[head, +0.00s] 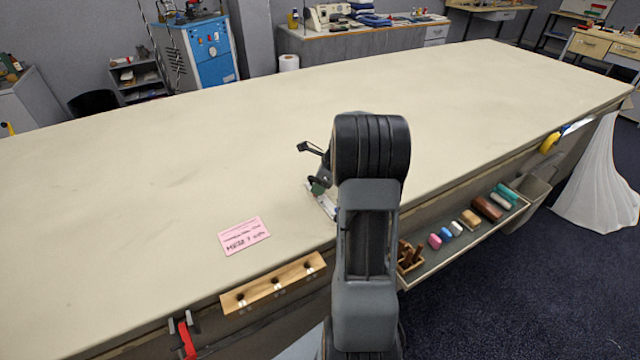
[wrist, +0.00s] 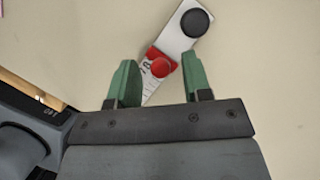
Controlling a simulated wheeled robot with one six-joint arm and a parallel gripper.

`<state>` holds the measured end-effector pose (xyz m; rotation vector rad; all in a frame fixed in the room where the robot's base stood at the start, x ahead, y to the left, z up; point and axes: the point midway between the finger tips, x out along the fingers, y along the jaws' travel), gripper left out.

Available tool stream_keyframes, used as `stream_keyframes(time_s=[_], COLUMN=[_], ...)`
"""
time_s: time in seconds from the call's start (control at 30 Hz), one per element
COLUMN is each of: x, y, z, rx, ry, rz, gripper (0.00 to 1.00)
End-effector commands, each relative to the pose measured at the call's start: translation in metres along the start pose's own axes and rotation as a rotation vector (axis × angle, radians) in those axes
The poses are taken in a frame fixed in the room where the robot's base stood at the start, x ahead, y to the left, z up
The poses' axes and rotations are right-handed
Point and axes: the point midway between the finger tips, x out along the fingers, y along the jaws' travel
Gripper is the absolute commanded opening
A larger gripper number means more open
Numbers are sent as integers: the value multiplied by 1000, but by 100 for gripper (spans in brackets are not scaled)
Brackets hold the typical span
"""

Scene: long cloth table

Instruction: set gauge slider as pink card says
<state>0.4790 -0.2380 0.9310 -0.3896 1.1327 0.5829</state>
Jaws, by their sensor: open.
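The pink card (head: 244,236) lies flat on the cloth table, left of my arm; its dark handwriting is too small to read surely. The gauge is a pale metal strip (head: 327,207), partly hidden by my arm in the head view. In the wrist view the gauge (wrist: 176,42) runs diagonally, with a black knob (wrist: 196,22) at its upper end. Its red slider (wrist: 156,56) has a round red knob and sits over a marked scale. My gripper (wrist: 160,65) is open, its green fingers on either side of the slider, apart from it in the picture.
The long cloth table (head: 130,180) is mostly bare. A wooden rail with black knobs (head: 272,284) runs along the near edge, left of my arm. A tray (head: 440,258) with several coloured blocks hangs along that edge to the right. Red-handled clamps (head: 186,338) are at lower left.

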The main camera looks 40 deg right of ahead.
Motion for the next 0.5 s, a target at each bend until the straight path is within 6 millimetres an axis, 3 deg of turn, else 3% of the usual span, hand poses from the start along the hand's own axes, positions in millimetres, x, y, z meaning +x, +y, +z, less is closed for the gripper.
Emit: stream_keyframes(time_s=[0.1, 0.5], x=[0, 0], y=[0, 0], z=[0, 0], rx=[0, 0], ry=[0, 0], rz=[0, 0], gripper=[43, 5])
